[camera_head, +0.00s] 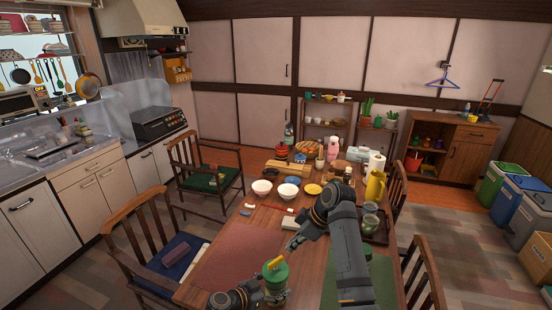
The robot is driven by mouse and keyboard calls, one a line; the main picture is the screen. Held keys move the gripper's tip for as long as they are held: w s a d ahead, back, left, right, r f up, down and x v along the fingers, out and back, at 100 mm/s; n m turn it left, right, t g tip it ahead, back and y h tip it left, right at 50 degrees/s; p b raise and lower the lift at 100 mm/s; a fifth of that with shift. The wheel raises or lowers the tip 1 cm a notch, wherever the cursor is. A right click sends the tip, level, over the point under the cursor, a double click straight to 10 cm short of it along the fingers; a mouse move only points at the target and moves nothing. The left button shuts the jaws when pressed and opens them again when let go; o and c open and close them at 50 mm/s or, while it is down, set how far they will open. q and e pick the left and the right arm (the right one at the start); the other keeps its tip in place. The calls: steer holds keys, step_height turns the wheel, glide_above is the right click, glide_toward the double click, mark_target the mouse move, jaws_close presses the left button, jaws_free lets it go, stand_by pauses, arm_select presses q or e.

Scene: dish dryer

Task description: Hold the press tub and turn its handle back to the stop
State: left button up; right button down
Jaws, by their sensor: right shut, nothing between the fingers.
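The press tub (276,283) stands at the near edge of the table, with a green lid and a yellow handle (275,264) on top. My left gripper (276,298) is low at the tub's side, with its fingers against or around the tub's body. The view is too small to tell how firmly it is closed. My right gripper (289,250) is shut and empty, just above and behind the tub to its right. It is apart from the handle. The lower part of the tub is partly hidden by my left gripper.
The wooden table (222,293) carries bowls (262,187), a yellow jug (375,187), cups (370,222) and a reddish mat (235,250). A green mat (382,283) lies partly under my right arm. Chairs (160,245) stand around it.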

arm_select(q)
steer(key=o, duration=1.8)
steer(key=shift+a, duration=0.1)
